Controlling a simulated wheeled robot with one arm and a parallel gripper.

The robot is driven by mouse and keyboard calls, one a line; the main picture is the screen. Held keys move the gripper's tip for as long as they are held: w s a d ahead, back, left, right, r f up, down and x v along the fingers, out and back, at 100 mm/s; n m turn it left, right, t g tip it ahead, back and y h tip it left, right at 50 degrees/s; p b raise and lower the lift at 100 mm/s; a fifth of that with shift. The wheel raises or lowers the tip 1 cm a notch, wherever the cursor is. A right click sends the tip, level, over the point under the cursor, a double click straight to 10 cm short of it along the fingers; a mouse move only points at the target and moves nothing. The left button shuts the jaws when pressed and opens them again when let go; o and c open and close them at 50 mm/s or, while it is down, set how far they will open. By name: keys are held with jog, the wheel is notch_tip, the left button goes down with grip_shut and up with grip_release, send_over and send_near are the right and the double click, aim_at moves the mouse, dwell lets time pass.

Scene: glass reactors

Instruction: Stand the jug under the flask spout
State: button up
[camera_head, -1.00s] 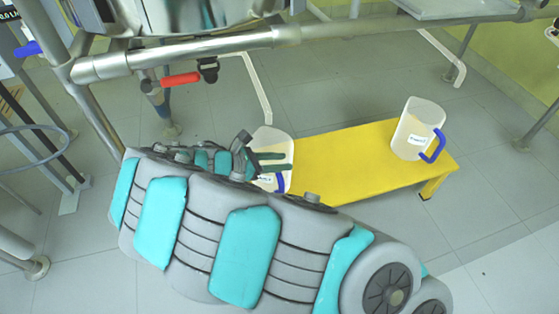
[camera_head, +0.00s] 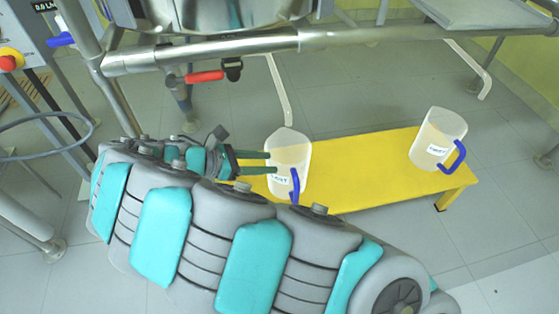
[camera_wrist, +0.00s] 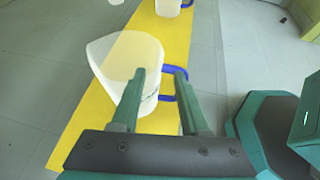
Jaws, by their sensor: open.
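A pale translucent jug (camera_head: 290,155) with a blue handle and a white label stands upright at the left end of the yellow bench. In the wrist view the jug (camera_wrist: 122,62) is just ahead of the fingertips, its blue handle partly behind the right finger. My gripper (camera_head: 272,162) is open and empty, its fingers pointing at the jug's left side; whether they touch it is unclear. It also shows in the wrist view (camera_wrist: 160,72). A red-handled valve (camera_head: 204,77) hangs below the steel rail under a vessel (camera_head: 225,12); I cannot make out the spout opening.
A second similar jug (camera_head: 437,138) stands on the right end of the yellow bench (camera_head: 365,170). The steel rail (camera_head: 370,36) crosses above. A metal ring (camera_head: 45,125) and frame posts stand at left.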

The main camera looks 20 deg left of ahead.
jog(key=shift+v, duration=0.9)
jog(key=w+d+r+m+g, duration=0.1)
jog(key=d+r+m+g, duration=0.25)
jog(key=d, duration=0.55)
jog(key=d+r+m+g, duration=0.25)
jog(key=d+m, duration=0.25)
jog(key=d, duration=0.5)
jog(key=w+d+r+m+g, duration=0.15)
jog(key=d+r+m, duration=0.3)
jog(key=d, duration=0.45)
jog(key=s+d+m+g+y, duration=0.3)
jog(key=s+d+m+y, duration=0.3)
jog(key=s+d, duration=0.4)
jog(key=s+a+f+m+y, duration=0.1)
jog(key=s+f+m+y, duration=0.2)
jog(key=s+m, duration=0.4)
jog(key=s, duration=0.5)
jog(key=shift+s+a+f+y, duration=0.2)
jog(key=shift+y, duration=0.1)
jog(key=shift+r, duration=0.1)
